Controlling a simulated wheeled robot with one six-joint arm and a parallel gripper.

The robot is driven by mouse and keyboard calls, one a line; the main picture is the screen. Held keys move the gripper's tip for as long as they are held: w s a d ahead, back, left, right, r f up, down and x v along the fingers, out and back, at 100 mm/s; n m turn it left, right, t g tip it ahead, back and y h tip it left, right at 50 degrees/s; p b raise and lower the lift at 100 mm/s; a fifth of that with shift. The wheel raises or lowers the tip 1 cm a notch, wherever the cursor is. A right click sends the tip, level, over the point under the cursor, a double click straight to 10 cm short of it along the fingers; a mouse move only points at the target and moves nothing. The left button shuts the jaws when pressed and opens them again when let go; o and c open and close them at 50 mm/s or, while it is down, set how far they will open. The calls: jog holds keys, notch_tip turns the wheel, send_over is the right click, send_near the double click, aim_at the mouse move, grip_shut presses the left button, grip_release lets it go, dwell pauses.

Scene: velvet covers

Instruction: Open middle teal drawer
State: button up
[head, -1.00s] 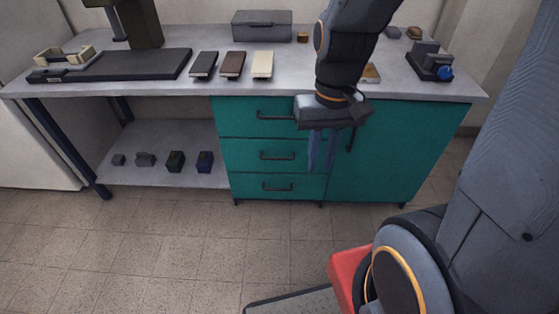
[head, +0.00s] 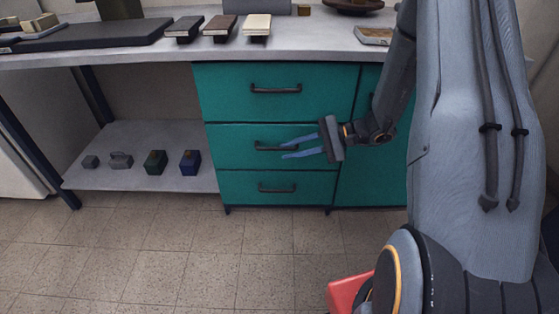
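The middle teal drawer (head: 235,150) is shut, flush between the upper and lower drawers in the head view. Its dark bar handle (head: 268,147) runs level across its front, and its right end is partly behind my fingers. My gripper (head: 282,149) points left, with one blue finger above the other. The two fingers are apart, and nothing shows held between them. The fingertips overlap the right part of the handle in the picture. I cannot tell whether they touch it or how far in front of it they are.
The upper drawer (head: 225,90) and lower drawer (head: 235,186) are shut. A teal cupboard door (head: 365,182) stands to the right, partly behind my arm. A low shelf (head: 100,176) with several small blocks is at left. The tiled floor (head: 180,255) in front is clear.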

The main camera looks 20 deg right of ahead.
aim_at(287, 149)
jog(key=w+d+f+t+b, duration=0.1)
jog(key=w+f, duration=0.1)
jog(key=w+d+f+m+t+b, duration=0.1)
jog(key=w+d+f, duration=0.1)
jog(key=w+d+f+m+t+b, duration=0.1)
jog(key=w+d+f+t, duration=0.1)
jog(key=shift+w+d+f, duration=0.15)
jog(key=shift+w+f, duration=0.05)
jog(key=shift+f, duration=0.05)
jog(key=b+x, duration=0.2)
jog(key=x, duration=0.5)
jog(key=shift+w, duration=0.1)
jog(key=shift+c, duration=0.5)
grip_shut()
